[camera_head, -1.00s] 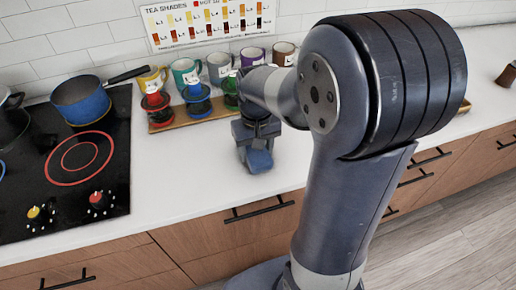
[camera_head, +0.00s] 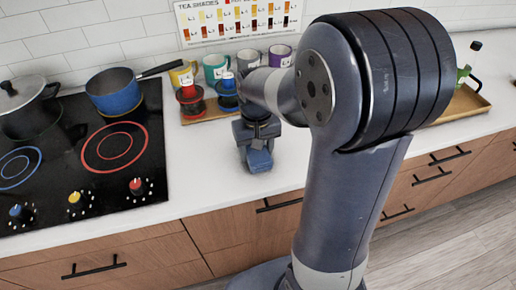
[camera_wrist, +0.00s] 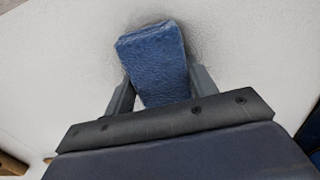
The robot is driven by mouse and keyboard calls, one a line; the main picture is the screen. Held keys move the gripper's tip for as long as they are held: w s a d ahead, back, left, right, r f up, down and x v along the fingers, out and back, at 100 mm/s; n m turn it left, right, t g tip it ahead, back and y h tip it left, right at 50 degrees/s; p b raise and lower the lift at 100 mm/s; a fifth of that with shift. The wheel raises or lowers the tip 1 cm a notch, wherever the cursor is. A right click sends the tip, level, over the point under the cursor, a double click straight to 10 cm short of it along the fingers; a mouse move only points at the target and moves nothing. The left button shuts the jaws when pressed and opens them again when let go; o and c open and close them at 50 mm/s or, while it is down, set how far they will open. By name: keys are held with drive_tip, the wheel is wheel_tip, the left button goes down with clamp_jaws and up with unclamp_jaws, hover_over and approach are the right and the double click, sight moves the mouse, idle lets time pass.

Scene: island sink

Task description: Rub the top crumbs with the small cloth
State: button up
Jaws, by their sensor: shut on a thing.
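My gripper (camera_head: 258,150) is over the white counter, near its front edge, pointing down. It is shut on a small blue cloth (camera_head: 259,161), which sits at or just above the counter top; I cannot tell whether it touches. In the wrist view the cloth (camera_wrist: 157,62) stands out between the two grey fingers of my gripper (camera_wrist: 160,85), with white counter around it. No crumbs can be made out in either view.
A black hob (camera_head: 75,165) with a blue pan (camera_head: 115,95) and a dark pot (camera_head: 28,108) is at the left. Coloured mugs (camera_head: 216,66) and a red-and-black container (camera_head: 192,99) stand behind my gripper. A tray (camera_head: 465,103) is at the right. Counter between hob and gripper is clear.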

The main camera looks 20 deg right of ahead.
drive_tip(key=shift+a, duration=0.4)
wheel_tip(320, 180, up, 4)
drive_tip(key=shift+f+p, duration=0.25)
drive_tip(key=shift+p, duration=0.95)
drive_tip(key=shift+a+r+p, duration=0.1)
drive_tip(key=shift+r+p, duration=0.6)
drive_tip(key=shift+r, duration=0.05)
drive_tip(key=shift+r+p, duration=1.35)
drive_tip(key=shift+r, duration=0.3)
